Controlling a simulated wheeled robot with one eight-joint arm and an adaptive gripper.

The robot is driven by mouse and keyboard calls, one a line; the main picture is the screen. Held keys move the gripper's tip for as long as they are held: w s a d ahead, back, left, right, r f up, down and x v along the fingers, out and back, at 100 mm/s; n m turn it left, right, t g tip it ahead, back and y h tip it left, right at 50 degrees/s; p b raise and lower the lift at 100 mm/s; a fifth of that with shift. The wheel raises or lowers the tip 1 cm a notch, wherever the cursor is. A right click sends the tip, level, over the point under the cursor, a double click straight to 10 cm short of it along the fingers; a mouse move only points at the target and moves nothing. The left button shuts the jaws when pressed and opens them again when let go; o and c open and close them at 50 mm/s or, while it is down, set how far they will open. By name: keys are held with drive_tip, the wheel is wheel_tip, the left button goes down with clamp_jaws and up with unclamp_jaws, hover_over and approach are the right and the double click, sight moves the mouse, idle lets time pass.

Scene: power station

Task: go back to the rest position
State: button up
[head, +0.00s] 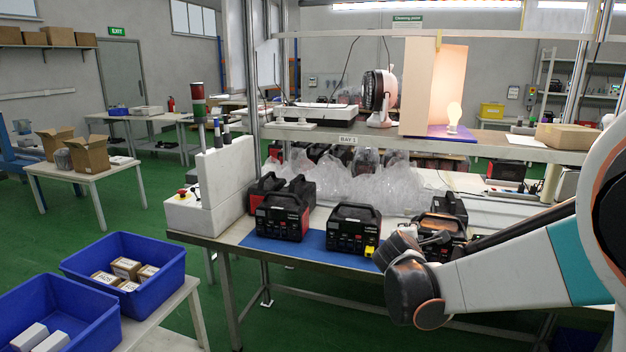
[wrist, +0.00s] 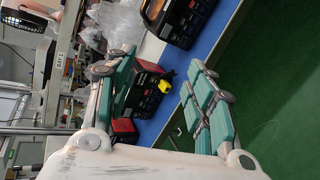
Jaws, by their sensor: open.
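My gripper (head: 408,250) is at the right of the workbench in the head view, in front of the power stations. In the wrist view my gripper (wrist: 158,78) is open, its green-padded fingers apart with nothing held. A black and red power station (head: 353,229) with a yellow piece (head: 370,251) at its lower right stands on the blue mat (head: 312,249). Another power station (head: 282,217) stands to its left. A third power station (head: 446,228) is partly hidden behind my gripper. In the wrist view one power station (wrist: 143,93) with a yellow piece (wrist: 167,77) shows beyond the fingers.
The workbench shelf (head: 490,146) carries a pink fan (head: 378,92) and a lit bulb (head: 454,114). Clear plastic bags (head: 350,182) lie behind the power stations. Blue bins (head: 178,268) with boxes stand at lower left. Green floor (head: 265,325) is open before the bench.

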drive_tip(key=s+a+m+g+y, duration=0.2)
drive_tip(key=s+m, duration=0.6)
drive_tip(key=s, duration=1)
drive_tip(key=s+a+f+m+g+y, duration=0.1)
drive_tip(key=s+m, duration=0.7)
drive_tip(key=s, duration=1)
drive_tip(key=a+g+y, duration=0.1)
drive_tip(key=a+y, duration=0.1)
drive_tip(key=shift+a+f+g+y, duration=0.2)
drive_tip(key=shift+g+y, duration=0.2)
